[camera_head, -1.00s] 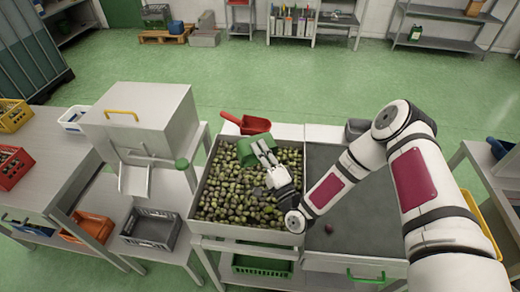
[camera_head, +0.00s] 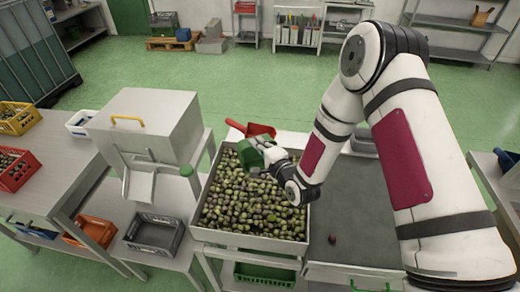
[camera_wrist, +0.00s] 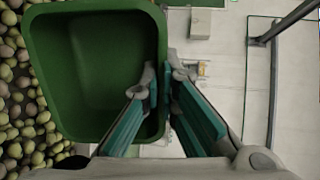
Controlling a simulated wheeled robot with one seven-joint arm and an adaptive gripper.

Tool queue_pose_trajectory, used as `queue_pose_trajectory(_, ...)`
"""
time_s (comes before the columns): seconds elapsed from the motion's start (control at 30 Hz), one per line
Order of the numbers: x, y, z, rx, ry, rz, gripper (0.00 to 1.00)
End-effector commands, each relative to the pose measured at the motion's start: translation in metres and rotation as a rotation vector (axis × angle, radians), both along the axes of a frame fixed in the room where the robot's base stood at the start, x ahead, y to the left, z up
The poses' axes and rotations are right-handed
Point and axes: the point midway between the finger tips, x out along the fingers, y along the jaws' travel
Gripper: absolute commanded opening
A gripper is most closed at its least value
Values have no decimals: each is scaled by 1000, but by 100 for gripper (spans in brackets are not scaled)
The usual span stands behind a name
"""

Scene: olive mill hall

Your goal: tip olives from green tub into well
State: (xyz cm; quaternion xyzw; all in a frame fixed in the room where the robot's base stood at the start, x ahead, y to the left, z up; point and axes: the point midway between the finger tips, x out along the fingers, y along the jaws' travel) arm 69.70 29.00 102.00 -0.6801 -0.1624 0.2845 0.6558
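The green tub (camera_head: 248,155) is held over the back part of a wide steel well (camera_head: 250,240) full of green and dark olives (camera_head: 245,205). My gripper (camera_head: 268,150) is shut on the tub's wall. In the wrist view, the green tub (camera_wrist: 95,65) fills the left half, its mouth facing the camera. The fingers of my gripper (camera_wrist: 164,82) pinch its right wall, one inside and one outside. The visible inside of the tub is bare green with no olives. Olives also show beyond the tub's left side (camera_wrist: 20,110).
A red scoop (camera_head: 252,128) lies just behind the well. A steel hopper machine (camera_head: 150,125) stands to the left. A dark worktop (camera_head: 350,225) with one small reddish olive (camera_head: 332,239) adjoins the well on the right. A green crate (camera_head: 265,273) sits below.

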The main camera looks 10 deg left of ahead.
Motion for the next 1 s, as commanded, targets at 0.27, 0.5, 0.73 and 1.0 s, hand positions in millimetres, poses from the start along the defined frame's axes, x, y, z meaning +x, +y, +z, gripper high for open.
queue_pose_trajectory(0.27, 18, 10, 7, -96, 162, 0, 0)
queue_pose_trajectory(0.5, 29, 16, 5, -175, 300, 0, 0)
queue_pose_trajectory(0.73, 39, 22, 4, -248, 427, 0, 0)
queue_pose_trajectory(1.0, 50, 27, -3, -330, 575, 0, 0)
